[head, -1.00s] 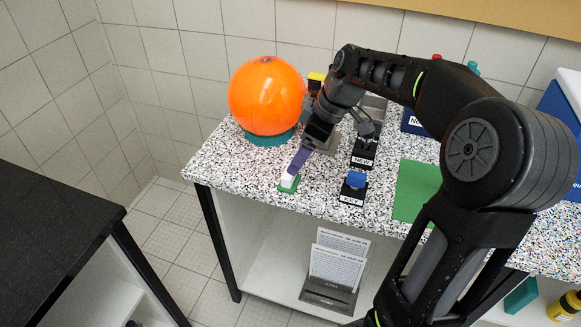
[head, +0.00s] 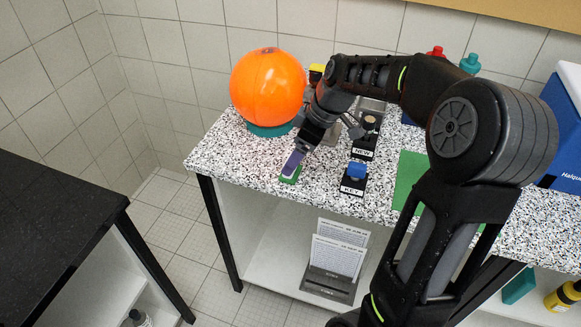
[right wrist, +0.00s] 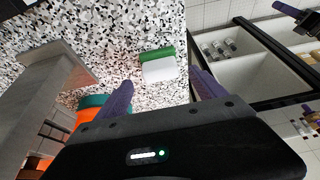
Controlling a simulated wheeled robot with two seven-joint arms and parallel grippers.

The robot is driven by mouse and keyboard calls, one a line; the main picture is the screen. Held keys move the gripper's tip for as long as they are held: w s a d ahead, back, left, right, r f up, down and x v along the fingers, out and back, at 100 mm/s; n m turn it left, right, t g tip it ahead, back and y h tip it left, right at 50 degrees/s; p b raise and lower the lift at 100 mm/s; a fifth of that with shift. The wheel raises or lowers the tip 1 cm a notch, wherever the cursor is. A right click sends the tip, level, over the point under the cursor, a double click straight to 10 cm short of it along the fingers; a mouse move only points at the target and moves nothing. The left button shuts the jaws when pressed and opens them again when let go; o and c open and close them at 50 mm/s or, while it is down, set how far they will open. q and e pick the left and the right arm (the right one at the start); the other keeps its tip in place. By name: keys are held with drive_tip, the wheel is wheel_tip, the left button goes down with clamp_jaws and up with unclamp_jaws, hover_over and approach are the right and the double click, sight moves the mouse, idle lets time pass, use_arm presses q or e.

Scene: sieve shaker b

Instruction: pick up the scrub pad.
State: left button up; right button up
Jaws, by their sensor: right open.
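The scrub pad is a small block with a green part and a white part. It lies on the speckled worktop (head: 235,165) near its front left edge. In the head view only the green part of the scrub pad (head: 288,180) shows, and a finger hides the rest. In the right wrist view the scrub pad (right wrist: 158,68) lies flat beyond the fingertips, in the space between them. My right gripper (head: 293,164) points down over it with purple fingers. In the right wrist view the right gripper (right wrist: 162,78) is open and empty.
A large orange ball (head: 267,86) rests on a teal ring (head: 268,130) behind left. A blue-topped block labelled KEY (head: 354,178) stands just right of the gripper, with a NEW stand (head: 364,143) behind it. A green mat (head: 410,180) lies further right.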

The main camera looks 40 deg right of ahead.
drive_tip(key=shift+p+x, duration=0.35)
drive_tip(key=shift+x, duration=1.65)
drive_tip(key=c, duration=1.6)
wheel_tip(320, 180, up, 10)
drive_tip(key=shift+r+b, duration=0.1)
drive_tip(key=shift+b, duration=0.45)
